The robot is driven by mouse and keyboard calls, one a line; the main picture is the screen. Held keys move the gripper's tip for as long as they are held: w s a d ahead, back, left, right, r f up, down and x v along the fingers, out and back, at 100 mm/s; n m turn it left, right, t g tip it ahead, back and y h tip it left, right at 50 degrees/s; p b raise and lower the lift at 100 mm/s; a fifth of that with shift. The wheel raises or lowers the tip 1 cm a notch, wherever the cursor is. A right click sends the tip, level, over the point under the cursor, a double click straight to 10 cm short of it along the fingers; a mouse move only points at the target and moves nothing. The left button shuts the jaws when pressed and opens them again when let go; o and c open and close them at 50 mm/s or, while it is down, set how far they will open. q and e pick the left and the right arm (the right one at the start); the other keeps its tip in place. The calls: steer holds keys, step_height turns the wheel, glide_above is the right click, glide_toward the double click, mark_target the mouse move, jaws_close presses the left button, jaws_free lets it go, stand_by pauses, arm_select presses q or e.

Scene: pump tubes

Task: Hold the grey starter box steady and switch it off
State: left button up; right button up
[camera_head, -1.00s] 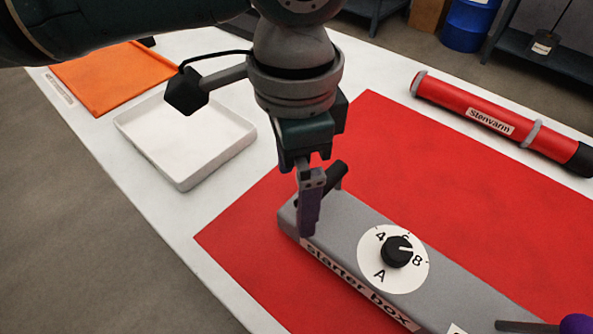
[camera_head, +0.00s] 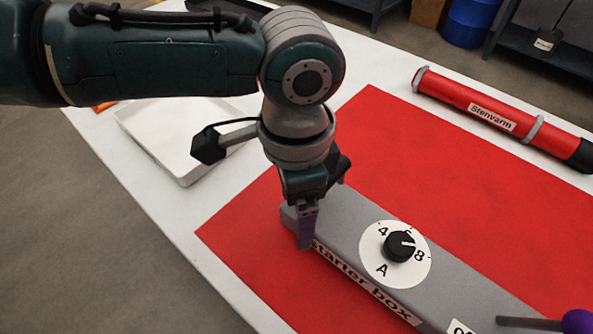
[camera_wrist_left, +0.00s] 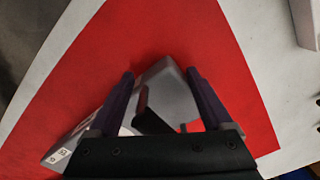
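The grey starter box (camera_head: 345,226) lies on a red mat, running from the middle towards the bottom right. It bears a white dial with a black knob (camera_head: 399,246). A label, partly cut off, shows at the bottom edge. A grey rod with a purple knob (camera_head: 578,322) shows at the bottom right; how it joins the box is out of view. My left gripper (camera_head: 306,240) points down over the box's left end. In the left wrist view its fingers (camera_wrist_left: 160,80) stand apart on either side of the box; a firm grip is not visible. My right gripper is out of view.
The red mat (camera_head: 370,140) is clear behind the box. A red tube (camera_head: 460,106) marked Stenvarm lies at the upper right. A white tray (camera_head: 165,135) stands at the left, partly hidden by my arm. An orange item (camera_head: 104,106) is mostly covered.

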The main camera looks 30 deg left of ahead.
arm_select(q)
jaws_close()
stand_by(0.4)
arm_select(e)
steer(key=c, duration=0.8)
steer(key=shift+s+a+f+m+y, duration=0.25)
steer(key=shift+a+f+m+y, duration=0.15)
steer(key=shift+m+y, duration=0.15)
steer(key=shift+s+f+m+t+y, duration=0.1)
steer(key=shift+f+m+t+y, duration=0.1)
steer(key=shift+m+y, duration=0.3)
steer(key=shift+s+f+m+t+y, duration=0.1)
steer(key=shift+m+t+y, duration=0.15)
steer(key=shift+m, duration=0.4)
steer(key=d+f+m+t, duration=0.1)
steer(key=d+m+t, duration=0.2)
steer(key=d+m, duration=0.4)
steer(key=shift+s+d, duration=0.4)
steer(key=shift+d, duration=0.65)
